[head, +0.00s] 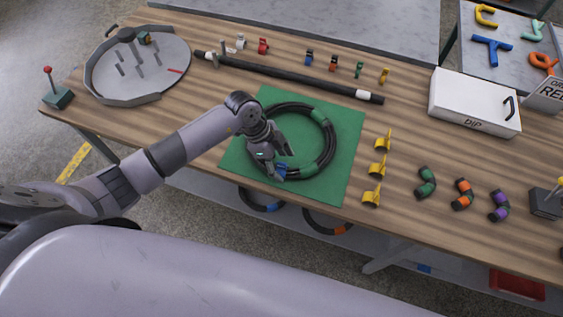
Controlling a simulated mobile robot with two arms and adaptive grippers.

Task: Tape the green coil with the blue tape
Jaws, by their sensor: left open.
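The green coil (331,143) is a black ring of hose with green bands, lying flat on a green mat (345,176) on the wooden bench. My left gripper (277,160) is open over the coil's left side, with its fingers pointing down. A small blue piece (281,170), possibly blue tape, shows beside the fingertips at the coil's lower left. I cannot tell whether it is on the coil or touching the gripper. The gripper and wrist hide part of the coil's left side. Another small blue item (309,57) stands in the back row. My right gripper is out of view.
A black rod (290,76) lies behind the mat. Yellow clips (377,167) and short banded hose pieces (426,183) stand to the right. A white DIP box (475,100) is farther right. A round grey tray (137,65) is at left. Banded hoses (328,225) hang below the bench.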

